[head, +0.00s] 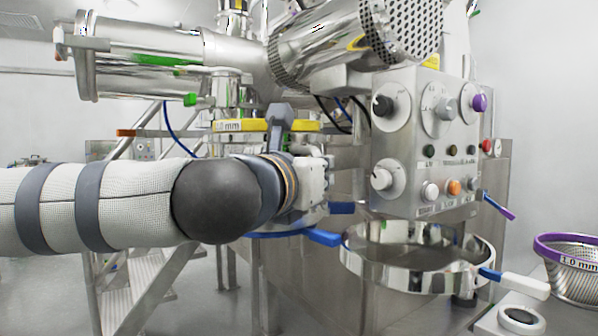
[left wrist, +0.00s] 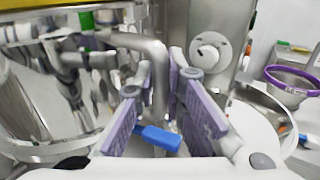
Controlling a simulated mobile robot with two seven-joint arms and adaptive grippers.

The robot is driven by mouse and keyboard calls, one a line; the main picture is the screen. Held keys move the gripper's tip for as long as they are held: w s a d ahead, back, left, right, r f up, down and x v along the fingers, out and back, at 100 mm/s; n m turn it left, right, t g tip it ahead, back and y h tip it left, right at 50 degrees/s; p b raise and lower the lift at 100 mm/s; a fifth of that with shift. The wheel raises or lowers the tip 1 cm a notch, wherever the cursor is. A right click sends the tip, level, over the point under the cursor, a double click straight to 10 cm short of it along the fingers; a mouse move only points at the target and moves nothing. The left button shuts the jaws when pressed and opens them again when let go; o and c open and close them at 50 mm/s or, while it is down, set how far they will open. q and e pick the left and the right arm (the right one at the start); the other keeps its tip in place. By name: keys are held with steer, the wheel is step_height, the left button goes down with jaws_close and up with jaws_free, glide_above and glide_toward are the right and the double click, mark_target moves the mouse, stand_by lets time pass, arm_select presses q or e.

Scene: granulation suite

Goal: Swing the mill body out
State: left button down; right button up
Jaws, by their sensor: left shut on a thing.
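My left gripper (head: 314,180) reaches in from the left in the head view, in front of the steel machine. In the left wrist view its two purple-padded fingers (left wrist: 160,84) stand on either side of a bent grey metal handle (left wrist: 146,43), and it is shut on this handle. The handle runs to the shiny round steel mill body (left wrist: 28,110) at the left of that view. In the head view a yellow ring marked in mm (head: 240,126) shows behind my arm; my arm and gripper hide much of the mill body. My right gripper is not in view.
A control box (head: 424,140) with knobs and buttons stands close right of the gripper. Below it is a steel ring (head: 375,276) with blue-ended handles. A purple-rimmed screen basket (head: 575,275) is at far right. Steel stairs (head: 140,285) stand lower left.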

arm_select(q)
steer(key=shift+s+d+f, duration=0.1)
steer(key=shift+s+d, duration=0.1)
steer(key=shift+d, duration=0.2)
steer(key=c, duration=1.9)
jaws_free()
steer(key=shift+o, duration=1.2)
steer(key=shift+d, duration=0.3)
steer(key=shift+a, duration=0.1)
steer(key=shift+a, duration=0.1)
steer(key=v, duration=1.2)
